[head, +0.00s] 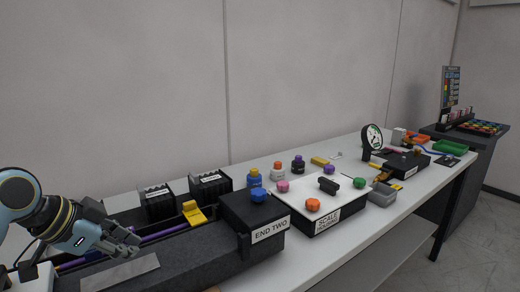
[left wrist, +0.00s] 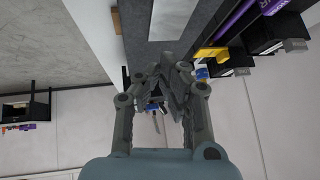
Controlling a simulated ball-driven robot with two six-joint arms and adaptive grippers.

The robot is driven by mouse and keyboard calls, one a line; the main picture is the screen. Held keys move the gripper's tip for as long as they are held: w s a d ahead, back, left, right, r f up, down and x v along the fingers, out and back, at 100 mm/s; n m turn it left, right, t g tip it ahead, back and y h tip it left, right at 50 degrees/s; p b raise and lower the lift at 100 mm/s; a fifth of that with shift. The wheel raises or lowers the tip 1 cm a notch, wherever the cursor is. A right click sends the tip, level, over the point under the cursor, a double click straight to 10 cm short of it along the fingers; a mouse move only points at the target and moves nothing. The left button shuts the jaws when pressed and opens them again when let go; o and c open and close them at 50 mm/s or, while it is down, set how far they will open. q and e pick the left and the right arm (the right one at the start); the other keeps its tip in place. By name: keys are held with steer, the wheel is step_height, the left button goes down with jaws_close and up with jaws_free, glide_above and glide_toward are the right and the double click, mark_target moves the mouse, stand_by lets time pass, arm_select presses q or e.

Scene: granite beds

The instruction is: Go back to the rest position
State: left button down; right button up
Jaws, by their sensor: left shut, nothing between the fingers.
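My left gripper (head: 128,247) shows at the lower left of the head view, its arm coming in from the left. It is shut and empty, above the dark granite bed (head: 205,255) near a bare grey metal plate (head: 120,272). In the left wrist view the shut fingers (left wrist: 165,75) point toward the bed, with the same plate (left wrist: 172,18) beyond them. My right gripper is not in view.
On the bench stand a black block labelled END TWO (head: 268,232), a yellow clamp (head: 194,213), black boxes (head: 210,186), small bottles (head: 254,179), a white-topped scale housing (head: 325,220) with coloured knobs, and a dial gauge (head: 371,140). Open floor lies at right.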

arm_select(q)
steer(key=s+a+f+n+g+y, duration=0.1)
steer(key=s+f+n+y, duration=0.3)
steer(key=s, duration=1)
steer(key=s+a+r+n+g+y, duration=0.15)
steer(key=s+n, duration=0.35)
steer(key=s, duration=0.8)
step_height(320, 180, down, 35)
steer(key=s+a+g+b, duration=0.2)
steer(key=s+b, duration=0.1)
steer(key=b, duration=0.4)
steer(key=s+a+f+b, duration=0.1)
steer(key=s+f+b, duration=0.4)
steer(key=s+f, duration=1.2)
step_height(320, 180, down, 3)
steer(key=shift+s+a+r+n+g, duration=0.15)
steer(key=shift+s+n+g, duration=0.05)
steer(key=shift+n+g, duration=0.25)
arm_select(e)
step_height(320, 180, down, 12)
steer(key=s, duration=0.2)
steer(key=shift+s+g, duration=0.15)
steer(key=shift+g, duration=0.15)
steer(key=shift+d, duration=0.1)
